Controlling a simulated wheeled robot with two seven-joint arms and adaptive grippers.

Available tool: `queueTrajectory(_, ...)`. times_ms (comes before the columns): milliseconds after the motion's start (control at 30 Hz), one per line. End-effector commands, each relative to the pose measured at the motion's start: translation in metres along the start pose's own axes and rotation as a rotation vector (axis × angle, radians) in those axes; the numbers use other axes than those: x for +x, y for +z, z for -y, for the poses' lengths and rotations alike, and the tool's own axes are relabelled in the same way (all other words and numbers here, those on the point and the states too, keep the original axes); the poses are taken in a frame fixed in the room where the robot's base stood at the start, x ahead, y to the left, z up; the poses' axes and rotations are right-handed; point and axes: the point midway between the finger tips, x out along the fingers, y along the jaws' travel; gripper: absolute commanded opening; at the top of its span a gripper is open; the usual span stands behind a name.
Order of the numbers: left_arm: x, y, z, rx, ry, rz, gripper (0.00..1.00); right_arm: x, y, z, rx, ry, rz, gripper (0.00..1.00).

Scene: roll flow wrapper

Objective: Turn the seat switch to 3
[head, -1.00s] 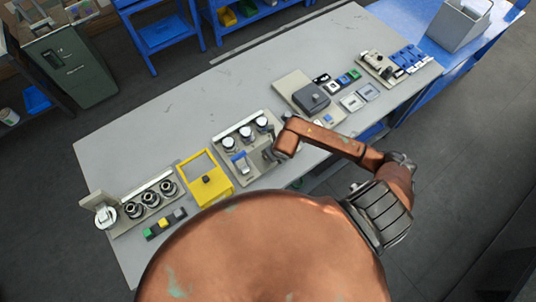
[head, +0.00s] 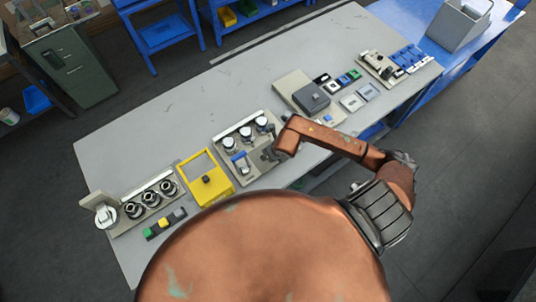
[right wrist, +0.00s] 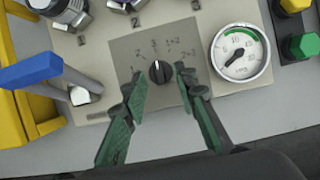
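The seat switch (right wrist: 160,71) is a small black round knob on a grey square plate (right wrist: 190,90) in the right wrist view. Labels 1, 2, 3, 1+2 and 2+3 are arranged around its upper side. A white mark on the knob points up, toward the 3. My right gripper (right wrist: 160,75) is open, with one green-padded finger on each side of the knob and a visible gap to it. In the head view my right gripper (head: 268,153) is over the panel (head: 259,172) and hides the knob. My left gripper is not in view.
A blue-handled lever (right wrist: 45,72) stands left of the switch, and a round gauge (right wrist: 240,52) sits close on the right. Green and yellow buttons (right wrist: 302,45) are further right. A yellow box (head: 206,178) adjoins the panel. The table's back half (head: 200,105) is clear.

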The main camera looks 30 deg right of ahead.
Motion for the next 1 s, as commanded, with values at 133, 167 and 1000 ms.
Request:
queueTrajectory(133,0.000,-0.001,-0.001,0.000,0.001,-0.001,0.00,-0.028,0.000,0.000,-0.003,-0.001,0.002,0.27)
queueTrajectory(167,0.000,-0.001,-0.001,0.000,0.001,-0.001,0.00,-0.035,0.000,0.000,-0.003,-0.001,0.003,0.27)
queueTrajectory(1000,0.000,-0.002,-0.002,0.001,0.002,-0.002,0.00,-0.109,0.000,0.000,-0.001,0.000,0.000,0.27)
